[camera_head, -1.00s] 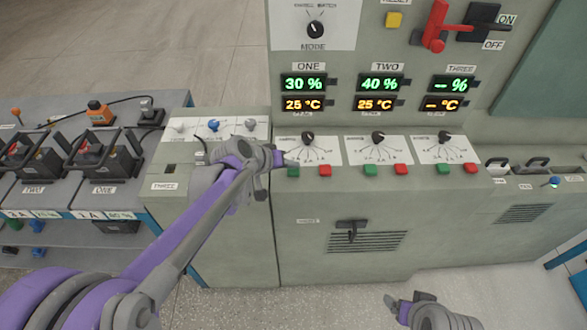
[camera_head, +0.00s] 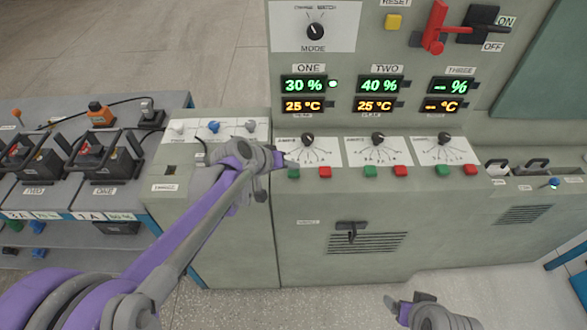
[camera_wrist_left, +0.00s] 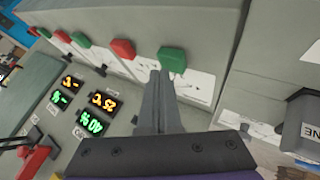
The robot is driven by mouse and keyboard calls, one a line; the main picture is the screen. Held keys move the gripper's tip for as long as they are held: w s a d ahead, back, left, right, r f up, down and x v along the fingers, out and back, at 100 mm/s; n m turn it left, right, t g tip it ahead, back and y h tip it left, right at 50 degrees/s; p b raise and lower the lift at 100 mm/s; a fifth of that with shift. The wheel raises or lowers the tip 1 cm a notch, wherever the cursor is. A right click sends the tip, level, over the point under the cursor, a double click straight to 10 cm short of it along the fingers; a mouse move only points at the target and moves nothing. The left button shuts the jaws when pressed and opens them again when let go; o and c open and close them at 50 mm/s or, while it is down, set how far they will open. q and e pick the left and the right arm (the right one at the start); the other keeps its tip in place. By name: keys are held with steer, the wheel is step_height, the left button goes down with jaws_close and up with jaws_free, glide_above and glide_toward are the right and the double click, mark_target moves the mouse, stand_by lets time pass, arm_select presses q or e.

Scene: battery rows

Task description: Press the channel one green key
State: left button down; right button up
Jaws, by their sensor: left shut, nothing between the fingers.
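The channel one green key (camera_head: 293,173) sits on the console's front slope, left of a red key (camera_head: 325,172) and below the channel one dial (camera_head: 307,139). My left gripper (camera_head: 287,161) is shut and empty, its fingertips right at the green key. In the left wrist view the shut fingers (camera_wrist_left: 158,76) point at the green key (camera_wrist_left: 173,60) and overlap its lower edge; I cannot tell whether they touch it. A small green lamp (camera_head: 333,84) beside the ONE display (camera_head: 304,85) is lit. My right gripper (camera_head: 402,303) is low at the bottom; its jaws are unclear.
Channel two's green key (camera_head: 370,171) and red key (camera_head: 401,170) stand to the right, then channel three's pair. Small toggles (camera_head: 214,126) are left of my gripper. Batteries with handles (camera_head: 105,160) stand on the left bench. A red lever (camera_head: 435,28) is above.

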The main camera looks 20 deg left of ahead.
mark_target(291, 173)
arm_select(q)
steer(key=shift+r, duration=0.45)
step_height(291, 173, up, 5)
steer(key=p, duration=0.4)
stand_by(0.4)
stand_by(0.4)
steer(key=s+a+f+m+g+y, duration=0.1)
steer(key=s+f+y, duration=0.1)
steer(key=s, duration=1.1)
steer(key=s+a+f+m+g+y, duration=0.1)
steer(key=s+f+y, duration=0.1)
steer(key=s, duration=1.1)
steer(key=shift+a+f+m+y+p, duration=0.25)
steer(key=shift+m+y+p, duration=0.05)
steer(key=shift+y+p, duration=0.2)
